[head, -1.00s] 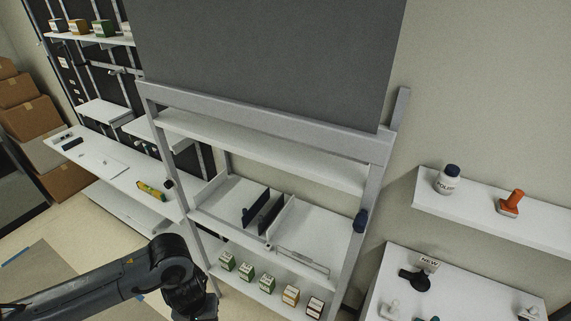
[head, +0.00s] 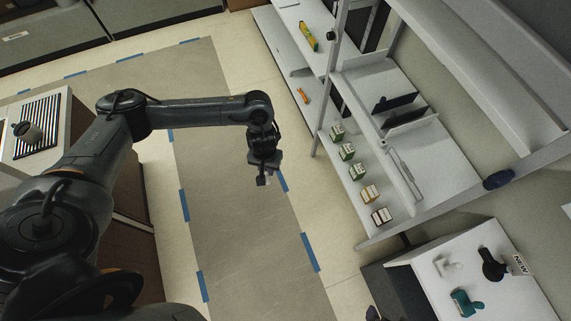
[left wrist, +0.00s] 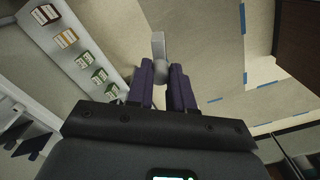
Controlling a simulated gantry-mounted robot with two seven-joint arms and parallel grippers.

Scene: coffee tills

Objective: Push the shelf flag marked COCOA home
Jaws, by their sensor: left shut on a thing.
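My left gripper (head: 264,172) hangs over the open floor, left of the shelf unit and apart from it. In the left wrist view its dark fingers (left wrist: 162,88) are shut on a small pale grey thing (left wrist: 158,46), with a rounded part by the fingertips and a flat bar beyond. I cannot tell what it is. No flag marked COCOA can be read. Several small labelled boxes, green (head: 347,151) and orange (head: 370,193) among them, stand in a row on the lower shelf (head: 350,180). They also show in the left wrist view (left wrist: 67,39). My right gripper is not seen.
The shelf above has dark dividers (head: 405,116) and a wire piece. A white table (head: 440,298) with a teal stamp (head: 466,303) and a dark stamp (head: 492,264) stands at the lower right. A cup (head: 27,132) on a striped mat is at the left. Taped floor lies between.

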